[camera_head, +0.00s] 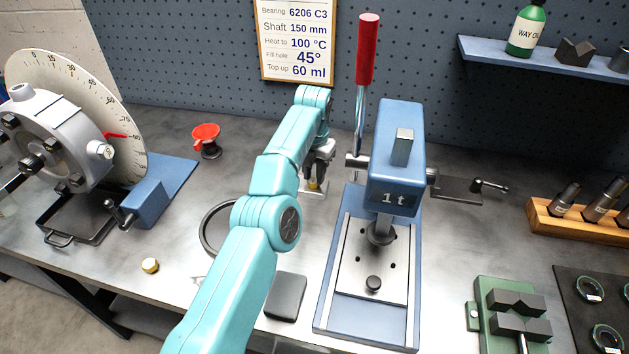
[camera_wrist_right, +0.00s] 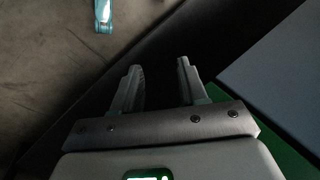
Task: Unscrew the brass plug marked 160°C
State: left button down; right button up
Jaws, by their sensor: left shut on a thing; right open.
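My left arm reaches across the bench, and its left gripper (camera_head: 316,178) is low near the back, left of the press. It is shut on a small brass-coloured piece (camera_head: 314,185) just above a light metal plate (camera_head: 313,193); the jaws hide most of it, and I cannot tell if it is screwed in. No 160°C marking is readable. A separate brass plug (camera_head: 150,265) lies on the bench at the front left. My right gripper (camera_wrist_right: 159,68) is open and empty in the right wrist view, outside the head view.
The blue press (camera_head: 396,165) with a red-handled lever (camera_head: 367,50) stands right of the left gripper. A grey housing (camera_head: 55,135) with a dial disc (camera_head: 125,125) stands at left. Bench between is clear.

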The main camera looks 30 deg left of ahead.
pick_arm(q)
jog(key=c, duration=0.8)
grip_release()
jog(key=shift+s+f, duration=0.2)
jog(key=shift+f, duration=0.55)
jog(key=shift+w+a+f, duration=0.2)
jog(key=shift+a, duration=0.15)
jog(key=shift+d+r, duration=0.1)
jog(key=shift+d, duration=0.05)
jog(key=shift+w+d+r, duration=0.1)
jog(key=shift+d, duration=0.05)
jog(key=shift+r, duration=0.1)
